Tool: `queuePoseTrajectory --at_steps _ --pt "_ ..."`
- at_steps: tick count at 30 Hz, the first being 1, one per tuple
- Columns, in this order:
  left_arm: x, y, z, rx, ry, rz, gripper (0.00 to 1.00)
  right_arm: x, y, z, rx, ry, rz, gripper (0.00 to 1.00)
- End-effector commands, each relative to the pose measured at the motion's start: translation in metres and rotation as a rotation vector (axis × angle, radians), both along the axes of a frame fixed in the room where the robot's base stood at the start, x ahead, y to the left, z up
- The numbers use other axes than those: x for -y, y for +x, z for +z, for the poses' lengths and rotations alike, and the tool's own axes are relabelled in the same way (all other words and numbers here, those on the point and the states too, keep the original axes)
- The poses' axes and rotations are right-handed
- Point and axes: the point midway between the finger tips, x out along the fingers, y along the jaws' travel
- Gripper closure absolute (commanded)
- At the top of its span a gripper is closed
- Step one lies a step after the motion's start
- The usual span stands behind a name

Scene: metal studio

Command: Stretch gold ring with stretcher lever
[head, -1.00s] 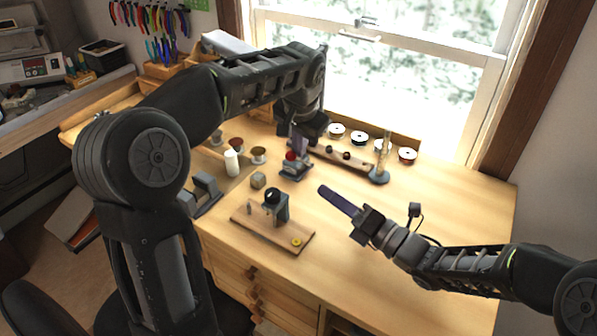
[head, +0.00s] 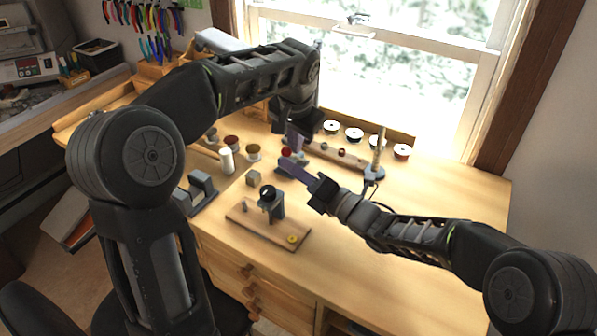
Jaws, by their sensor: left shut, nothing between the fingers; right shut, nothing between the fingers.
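A small gold-coloured ring-like piece (head: 292,239) lies on the right end of a wooden board (head: 240,219) near the table's front. A grey upright device with a dark round top (head: 268,194) stands on that board. Behind it is a low blue-grey device with a red knob (head: 286,152), partly hidden by my grippers; I cannot tell which device carries the stretcher lever. My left gripper (head: 297,150) is shut and points down just at the right of the red knob. My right gripper (head: 283,163) is shut and empty, its tips in front of the same device; contact cannot be told.
A small grey-tan block (head: 253,178), a white cylinder (head: 227,160) and several spools stand at the left. A grey tool (head: 196,192) sits at the left front edge. A post on a round base (head: 374,172) stands behind my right arm. The table's right side is clear.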

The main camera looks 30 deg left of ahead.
Motion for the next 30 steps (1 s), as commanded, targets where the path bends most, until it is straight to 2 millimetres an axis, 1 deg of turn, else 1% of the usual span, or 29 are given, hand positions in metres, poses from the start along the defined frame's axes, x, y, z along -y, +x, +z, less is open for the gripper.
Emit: queuePoseTrajectory --at_steps 6,12,19,26,30 --pt "-0.001 -0.001 -0.002 -0.005 0.0 0.001 1.0 0.0 0.001 0.001 0.001 0.001 0.0 1.0" --pt "-0.001 -0.002 -0.003 -0.01 0.0 0.003 1.0 0.0 0.014 0.012 0.002 0.002 -0.004 1.0" --pt "-0.001 -0.004 -0.006 -0.017 -0.002 0.005 1.0 0.002 0.017 0.014 0.002 0.006 -0.011 1.0" --pt "-0.002 -0.004 -0.006 -0.019 -0.003 0.006 0.81 0.003 0.018 0.015 0.004 0.006 -0.013 1.0" --pt "0.0 -0.006 0.002 -0.016 -0.004 0.006 0.7 0.003 0.019 0.015 0.004 0.006 -0.014 1.0"
